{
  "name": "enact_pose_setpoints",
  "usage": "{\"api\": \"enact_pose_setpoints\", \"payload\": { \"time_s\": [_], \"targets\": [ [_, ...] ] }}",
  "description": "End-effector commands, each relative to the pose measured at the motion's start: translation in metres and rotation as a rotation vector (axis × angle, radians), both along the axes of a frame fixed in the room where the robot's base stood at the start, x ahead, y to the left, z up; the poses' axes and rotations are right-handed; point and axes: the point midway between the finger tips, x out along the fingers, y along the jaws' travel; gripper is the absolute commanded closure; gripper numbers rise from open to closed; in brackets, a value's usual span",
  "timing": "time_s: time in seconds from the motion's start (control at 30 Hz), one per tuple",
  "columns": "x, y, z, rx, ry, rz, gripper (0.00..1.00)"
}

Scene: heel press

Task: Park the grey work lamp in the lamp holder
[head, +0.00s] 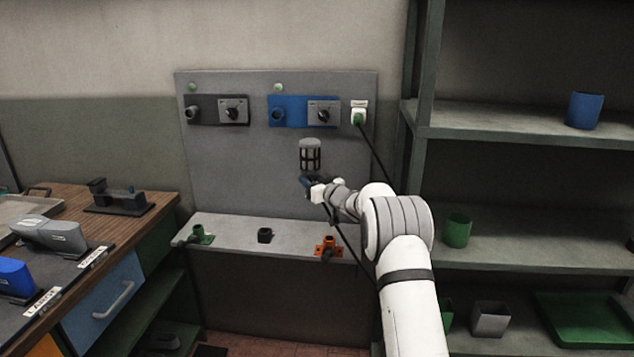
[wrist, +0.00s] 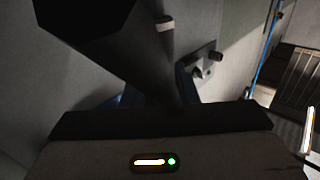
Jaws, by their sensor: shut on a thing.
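The grey work lamp (head: 310,156) is in front of the grey back panel in the head view, upright, with a grey cap and dark cage. My gripper (head: 309,187) is shut on its lower part, which the gripper partly hides. In the wrist view the lamp (wrist: 140,45) is a large dark shape running down into the jaws. On the ledge below stand a small black square socket (head: 265,236), a green fitting (head: 200,234) and an orange fitting (head: 328,246). None carries a readable label, so I cannot tell which is the lamp holder.
A black cable (head: 374,150) runs down from a green plug (head: 358,117) on the panel, past my arm. The ledge (head: 230,231) is bare between its fittings. A wooden bench (head: 130,222) is at left, shelves (head: 510,125) at right. A small bracket (wrist: 205,65) shows in the wrist view.

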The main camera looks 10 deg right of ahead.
Motion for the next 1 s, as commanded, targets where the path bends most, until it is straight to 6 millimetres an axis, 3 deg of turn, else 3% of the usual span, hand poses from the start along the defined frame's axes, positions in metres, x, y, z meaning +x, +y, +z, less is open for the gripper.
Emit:
{"api": "enact_pose_setpoints", "payload": {
  "time_s": [1.0],
  "targets": [
    [0.032,0.075,0.002,0.000,-0.002,0.001,1.00]
  ]
}}
